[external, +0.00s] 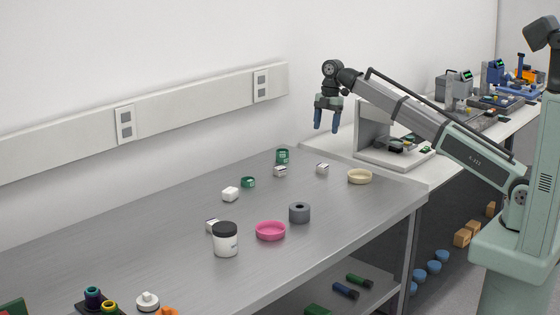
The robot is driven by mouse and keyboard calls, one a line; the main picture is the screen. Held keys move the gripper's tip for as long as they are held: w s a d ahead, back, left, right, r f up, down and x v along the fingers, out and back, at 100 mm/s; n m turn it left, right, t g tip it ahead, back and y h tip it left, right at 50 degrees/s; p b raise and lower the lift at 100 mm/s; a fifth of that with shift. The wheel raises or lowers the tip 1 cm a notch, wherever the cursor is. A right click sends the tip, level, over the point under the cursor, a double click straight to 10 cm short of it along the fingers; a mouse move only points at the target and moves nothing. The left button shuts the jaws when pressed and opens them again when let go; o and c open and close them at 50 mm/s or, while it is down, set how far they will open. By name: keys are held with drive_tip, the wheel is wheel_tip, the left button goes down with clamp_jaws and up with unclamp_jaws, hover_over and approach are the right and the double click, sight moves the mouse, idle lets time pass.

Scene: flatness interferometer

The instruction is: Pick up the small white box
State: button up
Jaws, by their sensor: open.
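A small white box (230,194) with a plain surface sits on the grey metal table (150,245), near the middle of its far part. Other small pale boxes with dark markings are a box (280,171) behind it, a box (322,168) to the right, and a box (211,226) partly hidden behind a white jar. My gripper (325,130) has blue fingers pointing down. It is open and empty, above the table's far end, up and to the right of the plain white box and touching nothing.
A white jar with a black lid (226,240), a pink dish (270,230), a grey ring (299,213), a cream dish (360,176) and green pieces (248,182) stand around. A grey stand (374,140) is right of my gripper. The table's left middle is clear.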

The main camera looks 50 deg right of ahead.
hover_over(322, 165)
drive_tip(key=d, duration=0.1)
wheel_tip(322, 165, down, 8)
drive_tip(key=shift+s+d+r, duration=0.1)
drive_tip(key=shift+r, duration=0.1)
drive_tip(key=shift+a+f, duration=0.2)
drive_tip(key=shift+f, duration=1.35)
drive_tip(key=shift+a+f, duration=0.2)
drive_tip(key=shift+f, duration=1.35)
drive_tip(key=c, duration=1.1)
drive_tip(key=shift+r, duration=5.05)
